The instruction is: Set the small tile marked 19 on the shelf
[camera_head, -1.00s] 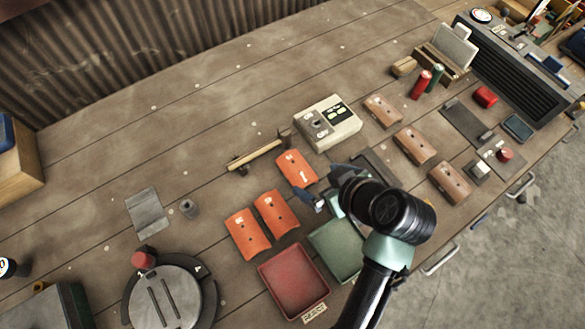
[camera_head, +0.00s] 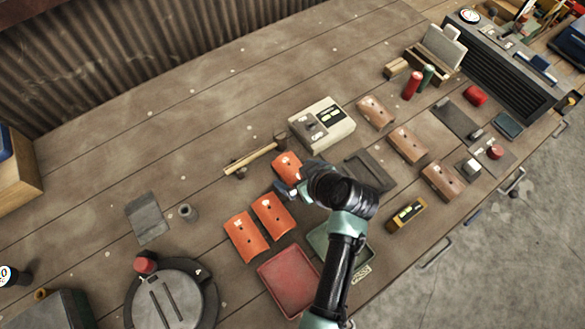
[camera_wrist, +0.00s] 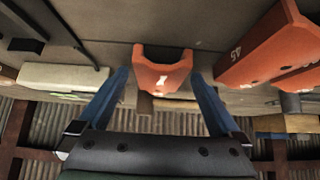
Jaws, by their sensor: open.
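An orange curved tile (camera_head: 286,165) lies on the workbench just beyond my gripper (camera_head: 285,190). In the wrist view this tile (camera_wrist: 161,72) sits between the blue fingers of my open gripper (camera_wrist: 160,85), with a gap on each side; its white mark is not clearly readable. Two more orange tiles, a middle one (camera_head: 272,215) and a left one (camera_head: 245,237), lie beside it. A neighbouring orange tile (camera_wrist: 262,50) in the wrist view reads about 45. I cannot read a 19 on any tile, and I cannot pick out the shelf for certain.
A red tray (camera_head: 287,282) and a partly hidden green tray (camera_head: 322,240) lie near my arm. A hammer (camera_head: 250,158) and a beige device (camera_head: 322,125) lie beyond the tiles. Several brown tiles (camera_head: 408,145) lie to the right. The upper left bench is clear.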

